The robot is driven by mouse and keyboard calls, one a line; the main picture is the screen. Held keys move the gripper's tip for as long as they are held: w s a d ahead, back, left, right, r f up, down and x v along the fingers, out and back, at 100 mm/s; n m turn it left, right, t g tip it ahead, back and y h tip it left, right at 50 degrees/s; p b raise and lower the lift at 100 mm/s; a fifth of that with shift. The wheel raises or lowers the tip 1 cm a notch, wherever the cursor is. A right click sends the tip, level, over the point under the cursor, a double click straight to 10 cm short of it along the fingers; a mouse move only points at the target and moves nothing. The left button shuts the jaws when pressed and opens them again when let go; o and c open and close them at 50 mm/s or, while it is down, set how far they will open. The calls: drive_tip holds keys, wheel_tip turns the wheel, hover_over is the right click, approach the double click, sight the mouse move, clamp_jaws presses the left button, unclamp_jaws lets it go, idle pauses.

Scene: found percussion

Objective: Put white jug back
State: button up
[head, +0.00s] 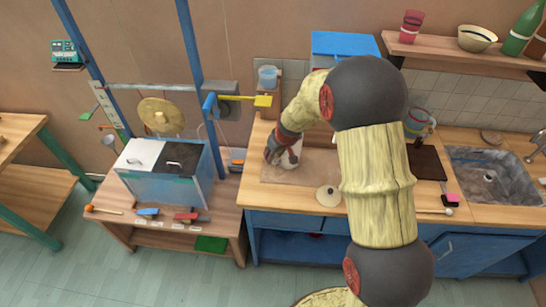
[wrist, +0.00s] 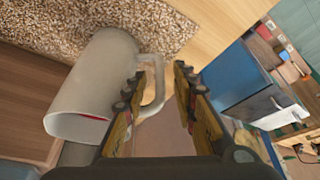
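The white jug (head: 293,154) stands on a speckled mat (head: 270,173) on the wooden counter, partly hidden by my gripper in the head view. In the wrist view the jug (wrist: 100,80) is large at the left, its mouth towards the lower left and its handle to the right. My gripper (wrist: 160,95) is open, with one finger on each side of the jug's handle. A gap shows between the handle and the right finger; whether the left finger touches it I cannot tell. In the head view my gripper (head: 273,150) is at the jug's left side.
A blue box (head: 343,43) is at the back. The percussion bench (head: 165,228) is left.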

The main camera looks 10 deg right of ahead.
drive_tip(key=s+d+r+m, duration=0.1)
drive_tip(key=s+r, duration=0.8)
drive_tip(key=r, duration=0.3)
drive_tip(key=s+r, duration=0.9)
drive_tip(key=r, duration=0.3)
drive_tip(key=s+d+r+m, duration=0.1)
drive_tip(key=s+r, duration=0.1)
drive_tip(key=s, duration=0.8)
drive_tip(key=s+d+r+m+t+h, duration=0.1)
drive_tip(key=s+r, duration=0.1)
drive_tip(key=s, duration=0.8)
drive_tip(key=shift+r+p, duration=0.4)
drive_tip(key=shift+s+d, duration=0.1)
